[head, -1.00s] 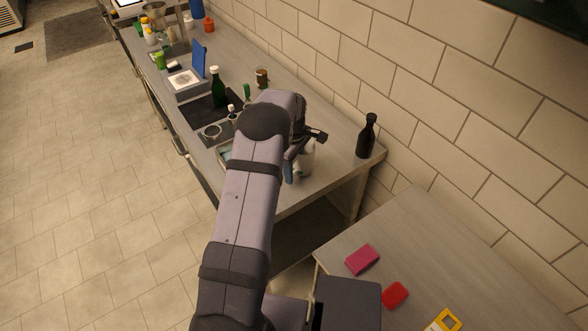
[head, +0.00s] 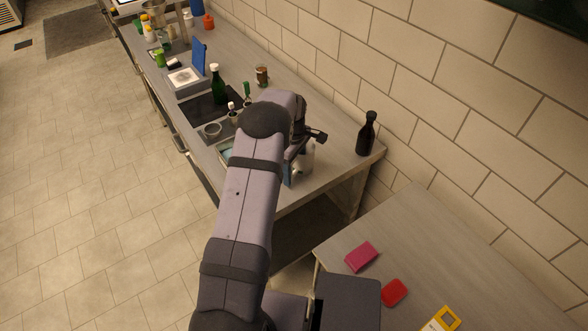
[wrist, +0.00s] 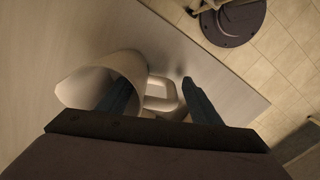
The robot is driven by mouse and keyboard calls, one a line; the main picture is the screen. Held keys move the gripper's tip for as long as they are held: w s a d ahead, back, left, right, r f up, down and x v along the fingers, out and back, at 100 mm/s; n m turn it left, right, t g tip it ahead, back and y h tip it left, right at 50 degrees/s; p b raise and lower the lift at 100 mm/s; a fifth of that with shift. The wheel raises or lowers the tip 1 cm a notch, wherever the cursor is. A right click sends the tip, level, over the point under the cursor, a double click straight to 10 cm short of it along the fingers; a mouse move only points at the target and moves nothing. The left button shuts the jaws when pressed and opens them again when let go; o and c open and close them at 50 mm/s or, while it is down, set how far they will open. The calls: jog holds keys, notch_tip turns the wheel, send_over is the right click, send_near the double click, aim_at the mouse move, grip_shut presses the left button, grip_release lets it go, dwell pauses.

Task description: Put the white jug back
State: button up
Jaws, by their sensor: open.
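The white jug (wrist: 92,88) stands on the long metal counter (wrist: 65,50), its wide mouth showing at the left in the wrist view. Its loop handle (wrist: 162,94) lies between the two dark fingers of my gripper (wrist: 160,98). The fingers are spread, with gaps to the handle visible. In the head view the jug (head: 308,157) is partly hidden behind my gripper (head: 294,166), near the counter's near end.
A dark bottle (head: 367,134) stands right of the jug near the wall. A green bottle (head: 218,85), a dark mat (head: 203,109) and a brown jar (head: 262,76) are farther along. A nearer table holds a pink block (head: 361,257) and a red item (head: 394,292).

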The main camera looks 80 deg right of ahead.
notch_tip(320, 180, up, 12)
jog(key=b, duration=0.4)
jog(key=shift+a, duration=0.15)
jog(key=shift+w, duration=0.1)
jog(key=shift+n, duration=0.5)
jog(key=w+a, duration=0.2)
jog(key=w, duration=0.3)
jog(key=w+a, duration=0.2)
jog(key=w, duration=0.3)
jog(key=w+a, duration=0.3)
jog(key=w, duration=0.2)
jog(key=shift+a+r, duration=0.1)
jog(key=shift+r, duration=0.3)
jog(key=w+a+n, duration=0.1)
jog(key=w+a, duration=1.1)
jog(key=a, duration=0.3)
jog(key=w+a+f+n, duration=0.1)
jog(key=w+a, duration=0.1)
jog(key=a, duration=1.5)
jog(key=s+a+f, duration=0.1)
jog(key=s+a, duration=0.3)
jog(key=a, duration=0.3)
jog(key=s+a+f+n, duration=0.1)
jog(key=s+a+f, duration=0.1)
jog(key=a, duration=0.5)
jog(key=shift+s+a+f, duration=0.15)
jog(key=shift+s+f, duration=0.15)
jog(key=shift+s, duration=0.6)
